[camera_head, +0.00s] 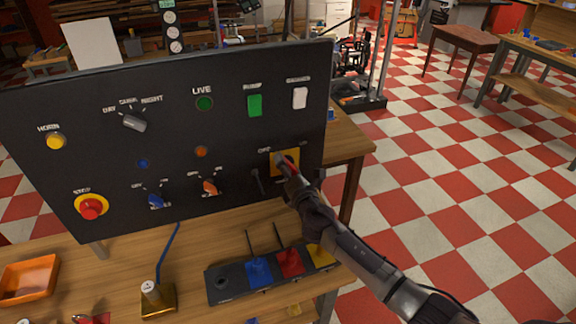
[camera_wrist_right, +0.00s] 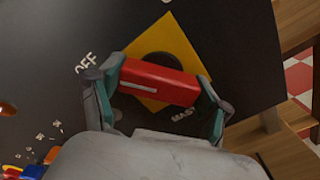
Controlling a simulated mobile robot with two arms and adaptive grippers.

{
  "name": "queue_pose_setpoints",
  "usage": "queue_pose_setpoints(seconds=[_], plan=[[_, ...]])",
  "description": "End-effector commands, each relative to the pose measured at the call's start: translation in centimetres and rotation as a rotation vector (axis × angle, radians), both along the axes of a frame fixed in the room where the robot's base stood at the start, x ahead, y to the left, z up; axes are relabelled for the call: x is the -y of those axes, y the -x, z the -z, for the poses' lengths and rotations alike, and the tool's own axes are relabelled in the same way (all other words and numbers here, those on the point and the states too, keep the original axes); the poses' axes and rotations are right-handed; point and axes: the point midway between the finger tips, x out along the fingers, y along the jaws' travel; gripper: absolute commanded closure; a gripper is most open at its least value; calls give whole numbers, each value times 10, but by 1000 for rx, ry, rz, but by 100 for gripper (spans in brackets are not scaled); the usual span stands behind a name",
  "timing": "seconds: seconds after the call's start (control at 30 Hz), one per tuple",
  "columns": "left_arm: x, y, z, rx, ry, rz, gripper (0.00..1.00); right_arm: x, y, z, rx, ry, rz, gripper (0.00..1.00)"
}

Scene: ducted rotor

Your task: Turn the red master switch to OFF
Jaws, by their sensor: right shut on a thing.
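The red master switch (camera_wrist_right: 160,82) is a red bar handle with a pale line, on a black round hub over a yellow diamond plate (camera_wrist_right: 178,45). The word OFF is printed to its left in the right wrist view. In the head view the yellow plate (camera_head: 291,156) is at the right end of the black panel (camera_head: 225,140), and the switch is mostly hidden by my gripper. My right gripper (camera_head: 287,168) is shut on the red handle, one finger at each end in the wrist view (camera_wrist_right: 160,90). The handle lies slightly tilted there. My left gripper is not in view.
The panel also carries a red stop button (camera_head: 91,207), a blue knob (camera_head: 155,198), an orange knob (camera_head: 210,187) and a green rocker (camera_head: 254,105). Below stand a black rack (camera_head: 225,284) with coloured pieces and an orange tray (camera_head: 28,281). The floor to the right is open.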

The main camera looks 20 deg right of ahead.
Motion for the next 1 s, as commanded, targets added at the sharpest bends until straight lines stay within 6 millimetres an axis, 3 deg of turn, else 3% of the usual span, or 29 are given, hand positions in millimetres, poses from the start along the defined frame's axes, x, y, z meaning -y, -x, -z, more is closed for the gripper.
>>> queue_pose_setpoints(seconds=[0.33, 0.9, 0.93, 1.0], plan=[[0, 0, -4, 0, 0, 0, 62, 0, 0, 2, 1, 146, 0, 58], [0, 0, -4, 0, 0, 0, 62, 0, 1, 2, 2, 176, -1, 58], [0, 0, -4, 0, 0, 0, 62, 0, 1, 2, 2, 176, -1, 18], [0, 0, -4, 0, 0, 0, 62, 0, 1, 2, 3, 175, 0, 6]])
